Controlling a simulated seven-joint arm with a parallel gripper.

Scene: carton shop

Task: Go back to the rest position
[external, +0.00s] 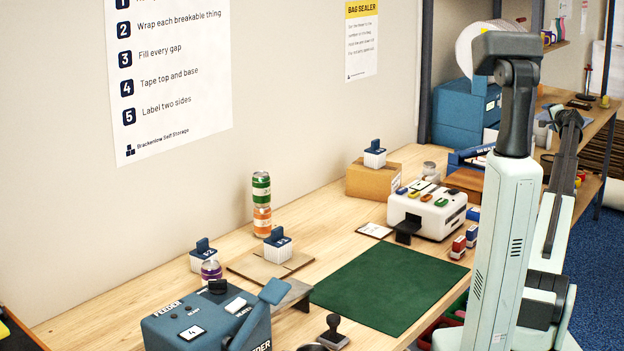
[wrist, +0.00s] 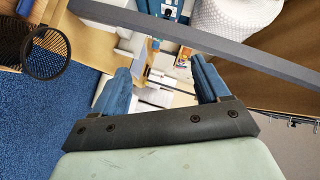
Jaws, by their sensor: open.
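My gripper (wrist: 160,72) shows in the wrist view with its two blue fingers spread apart. Nothing is held between them; shelving and white boxes show in the background through the gap. In the external view my arm stands at the right, and its far links extend back toward the far end of the bench. I cannot make out the fingers clearly there. The wrist view is strongly tilted.
The wooden bench (external: 340,222) carries a green mat (external: 385,287), a white button box (external: 428,212), stacked cans (external: 261,203) and a blue feeder (external: 205,318). A grey bar (wrist: 205,42), black mesh bin (wrist: 46,53) and bubble-wrap roll (wrist: 235,14) lie beyond my fingers.

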